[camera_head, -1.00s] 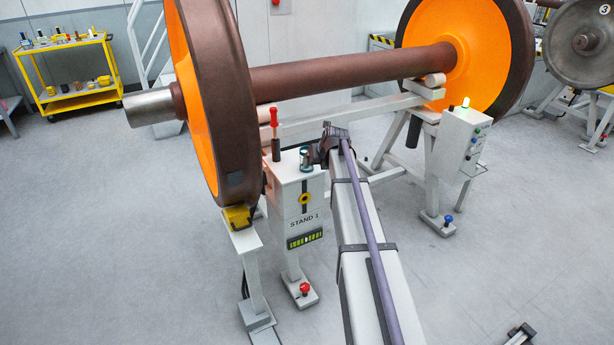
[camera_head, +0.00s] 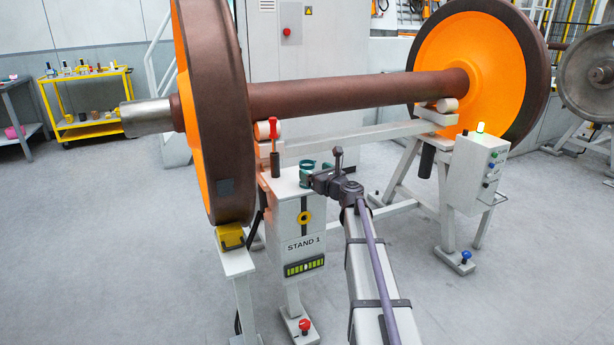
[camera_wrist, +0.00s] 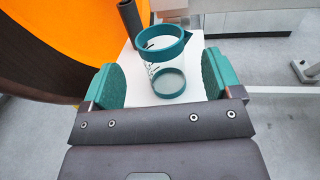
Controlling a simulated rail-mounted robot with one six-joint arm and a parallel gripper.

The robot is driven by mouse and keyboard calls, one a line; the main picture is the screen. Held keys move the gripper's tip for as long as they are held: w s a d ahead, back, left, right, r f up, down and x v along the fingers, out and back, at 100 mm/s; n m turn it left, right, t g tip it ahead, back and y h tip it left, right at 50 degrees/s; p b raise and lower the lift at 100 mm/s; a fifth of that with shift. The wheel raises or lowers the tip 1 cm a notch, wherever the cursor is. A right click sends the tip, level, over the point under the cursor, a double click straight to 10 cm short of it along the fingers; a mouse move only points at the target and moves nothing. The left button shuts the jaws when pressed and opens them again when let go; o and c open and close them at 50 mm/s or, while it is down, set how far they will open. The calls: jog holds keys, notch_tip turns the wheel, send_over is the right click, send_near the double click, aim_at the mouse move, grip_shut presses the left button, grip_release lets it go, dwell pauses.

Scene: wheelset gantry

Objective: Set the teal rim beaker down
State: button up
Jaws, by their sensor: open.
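The teal rim beaker (camera_wrist: 167,60), clear with a teal base, stands upright on the white top of Stand 1 in the wrist view. Its teal rim also shows in the head view (camera_head: 309,165), partly hidden by my gripper. My gripper (camera_wrist: 163,82) is open, with one teal pad on each side of the beaker. Gaps show between the beaker and both pads. In the head view my gripper (camera_head: 307,176) is low over the top of Stand 1 (camera_head: 286,183), reaching in from the right.
A control box (camera_head: 481,165) with a green lamp stands at right.

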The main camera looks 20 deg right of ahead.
aim_at(311, 170)
jog(key=w, duration=0.5)
jog(key=shift+w+a+f, duration=0.15)
jog(key=shift+a, duration=0.2)
jog(key=shift+c, duration=0.2)
jog(key=c, duration=1)
